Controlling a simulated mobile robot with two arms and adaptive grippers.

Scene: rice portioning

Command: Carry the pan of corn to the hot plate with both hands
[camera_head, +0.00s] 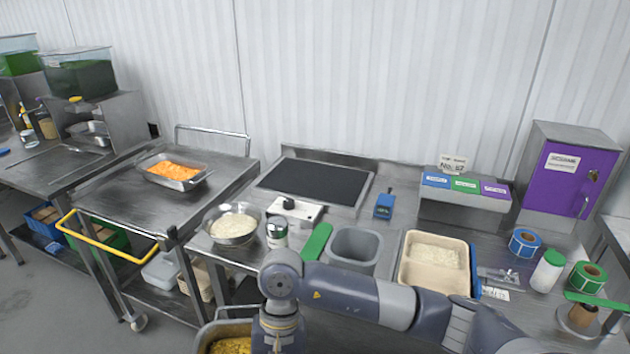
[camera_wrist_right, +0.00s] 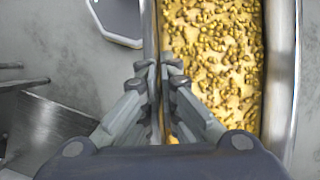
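The metal pan of corn (camera_head: 222,327) shows at the bottom edge of the head view, low in front of the counter and partly cut off. In the right wrist view the pan (camera_wrist_right: 283,80) fills the right side, with yellow corn (camera_wrist_right: 212,65) in it. My right gripper (camera_wrist_right: 158,68) is at the pan's side wall, its two fingers closed with the rim between them. In the head view my right arm hides its fingers. My left gripper is in neither view. The hot plate appears to be the dark flat plate (camera_head: 315,180) on the counter; its top is bare.
A bowl of rice (camera_head: 233,238), a white device with a knob (camera_head: 295,211), a grey container (camera_head: 354,250) and a beige rice tub (camera_head: 436,285) stand along the counter's front. A cart (camera_head: 130,205) at the left bears a pan of orange food (camera_head: 174,172).

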